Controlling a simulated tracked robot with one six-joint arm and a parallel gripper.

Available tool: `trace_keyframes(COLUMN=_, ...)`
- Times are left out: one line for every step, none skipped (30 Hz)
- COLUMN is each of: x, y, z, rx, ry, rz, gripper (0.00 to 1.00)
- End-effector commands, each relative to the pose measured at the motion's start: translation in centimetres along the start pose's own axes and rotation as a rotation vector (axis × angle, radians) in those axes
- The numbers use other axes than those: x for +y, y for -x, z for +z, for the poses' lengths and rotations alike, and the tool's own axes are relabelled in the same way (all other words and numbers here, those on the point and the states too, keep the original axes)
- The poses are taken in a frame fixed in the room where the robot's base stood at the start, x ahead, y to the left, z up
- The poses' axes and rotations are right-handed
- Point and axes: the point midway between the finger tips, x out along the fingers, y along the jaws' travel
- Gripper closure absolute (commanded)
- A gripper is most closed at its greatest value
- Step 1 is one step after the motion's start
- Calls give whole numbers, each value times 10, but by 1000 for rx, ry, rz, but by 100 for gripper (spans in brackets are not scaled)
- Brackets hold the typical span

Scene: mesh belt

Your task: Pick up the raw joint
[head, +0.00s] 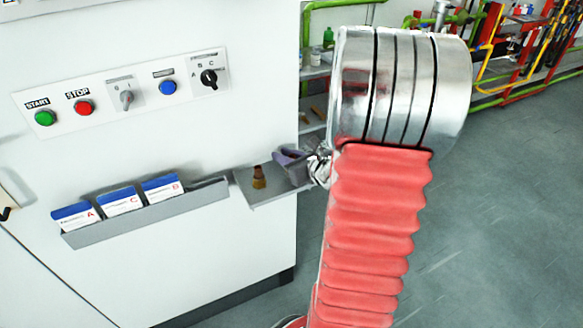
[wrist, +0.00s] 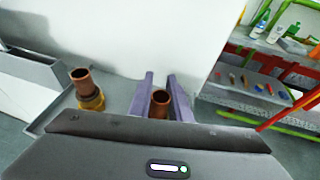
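My gripper (wrist: 160,78) has two purple fingers, apart, with a copper-coloured tubular joint (wrist: 160,103) between them in the wrist view. I cannot tell whether they press on it, and its lower part is hidden by my gripper body. A second joint, a copper tube on a brass base (wrist: 86,90), stands upright to the left on the tray. In the head view this one (head: 259,177) stands left of my gripper (head: 288,157), and the joint between the fingers is hidden. I cannot tell which joint is the raw one.
The grey tray (head: 268,196) is fixed to the white machine cabinet (head: 200,130), which carries buttons and switches. A holder (head: 130,215) with blue-and-white boxes is beside it. Shelves with bottles and green pipes (wrist: 270,50) are to the right. Grey floor (head: 500,220) is open at right.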

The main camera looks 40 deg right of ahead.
Motion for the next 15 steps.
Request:
trace_keyframes(x=0, y=0, z=0, rx=0, ry=0, rz=0, gripper=87)
trace_keyframes(x=0, y=0, z=0, rx=0, ry=0, rz=0, gripper=89)
trace_keyframes(x=0, y=0, z=0, rx=0, ry=0, rz=0, gripper=92)
trace_keyframes(x=0, y=0, z=0, rx=0, ry=0, rz=0, gripper=94)
trace_keyframes(x=0, y=0, z=0, rx=0, ry=0, rz=0, gripper=96)
trace_keyframes(x=0, y=0, z=0, rx=0, ry=0, rz=0, gripper=98)
trace_keyframes(x=0, y=0, z=0, rx=0, ry=0, rz=0, gripper=100)
trace_keyframes(x=0, y=0, z=0, rx=0, ry=0, rz=0, gripper=100)
trace_keyframes(x=0, y=0, z=0, rx=0, ry=0, rz=1, gripper=100)
trace_keyframes(x=0, y=0, z=0, rx=0, ry=0, rz=1, gripper=100)
trace_keyframes(x=0, y=0, z=0, rx=0, ry=0, rz=1, gripper=100)
trace_keyframes(x=0, y=0, z=1, rx=-1, ry=1, rz=1, gripper=100)
trace_keyframes(x=0, y=0, z=1, rx=-1, ry=1, rz=1, gripper=100)
trace_keyframes(x=0, y=0, z=1, rx=-1, ry=1, rz=1, gripper=100)
trace_keyframes(x=0, y=0, z=1, rx=-1, ry=1, rz=1, gripper=100)
